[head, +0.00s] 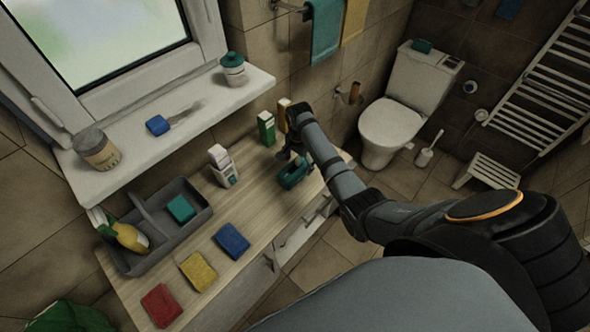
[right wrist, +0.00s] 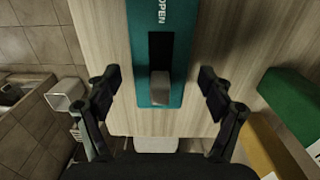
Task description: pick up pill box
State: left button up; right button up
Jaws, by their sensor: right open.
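A teal box with a dark slot and the word OPEN, which looks like the pill box, lies on the wooden counter near its right end (head: 295,173). In the right wrist view the teal box (right wrist: 177,70) lies between my two fingers, with a gap on each side. A small grey block shows in its slot. My right gripper (right wrist: 158,82) is open, empty and above the box. In the head view my right gripper (head: 290,150) is partly hidden by its own arm. My left gripper is not in view.
A green box (head: 266,128) and a yellow box (head: 283,114) stand close behind the teal box. A white bottle (head: 223,168) and a grey caddy (head: 150,222) stand to the left. Red, yellow and blue cloths (head: 231,241) lie along the front edge.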

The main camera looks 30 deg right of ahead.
jog(key=shift+f, duration=1.25)
jog(key=c, duration=1.3)
jog(key=shift+r, duration=0.1)
